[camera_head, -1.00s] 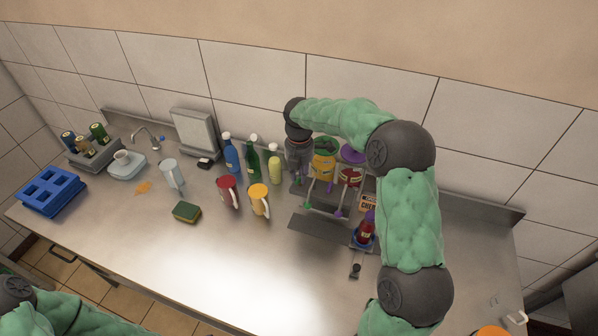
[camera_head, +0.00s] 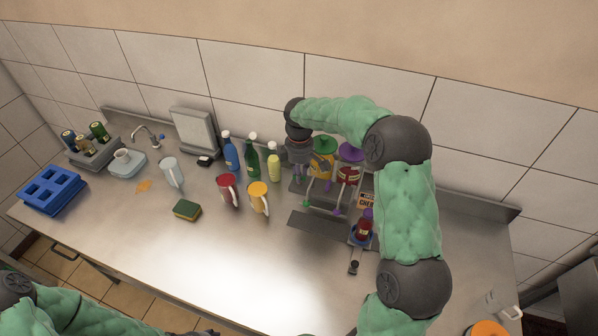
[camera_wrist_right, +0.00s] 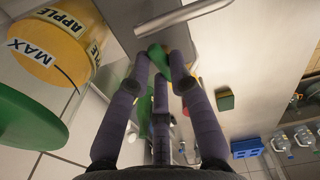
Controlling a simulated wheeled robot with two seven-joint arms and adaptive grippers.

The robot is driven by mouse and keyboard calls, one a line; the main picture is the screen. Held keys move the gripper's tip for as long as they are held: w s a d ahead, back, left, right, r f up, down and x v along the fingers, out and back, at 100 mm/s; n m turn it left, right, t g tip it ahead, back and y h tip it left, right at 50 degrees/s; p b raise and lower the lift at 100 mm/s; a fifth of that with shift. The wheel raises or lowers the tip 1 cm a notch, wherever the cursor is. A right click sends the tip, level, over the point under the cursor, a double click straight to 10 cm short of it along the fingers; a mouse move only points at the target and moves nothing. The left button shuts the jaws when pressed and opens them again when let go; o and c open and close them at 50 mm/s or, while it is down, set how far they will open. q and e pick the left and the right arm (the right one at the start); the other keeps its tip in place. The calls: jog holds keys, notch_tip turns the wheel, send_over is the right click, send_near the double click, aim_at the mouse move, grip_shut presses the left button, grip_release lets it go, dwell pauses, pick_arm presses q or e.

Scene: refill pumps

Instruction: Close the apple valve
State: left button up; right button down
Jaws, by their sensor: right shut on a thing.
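The apple dispenser is a yellow-orange container (camera_head: 321,168) with a green lid (camera_head: 325,143), partly behind my right wrist. In the right wrist view its body (camera_wrist_right: 60,40) bears APPLE and MAX labels at the left. My right gripper (camera_wrist_right: 160,62) has its dark purple fingers closed around a green piece (camera_wrist_right: 154,58), apparently the apple valve's handle, just under a metal bar. In the head view my right gripper (camera_head: 300,178) is at the dispenser's left side. The valve's exact angle is hidden by the fingers. My left gripper is out of view.
A red-labelled container (camera_head: 347,175) with a purple lid stands right of the apple one. Red (camera_head: 228,190) and yellow (camera_head: 259,197) mugs and several bottles stand left. The front middle counter is clear.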

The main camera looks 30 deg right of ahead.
jog(key=shift+m, duration=1)
jog(key=c, duration=1.1)
grip_release()
jog(key=shift+r, duration=0.1)
notch_tip(320, 180, up, 12)
jog(key=shift+f, duration=0.1)
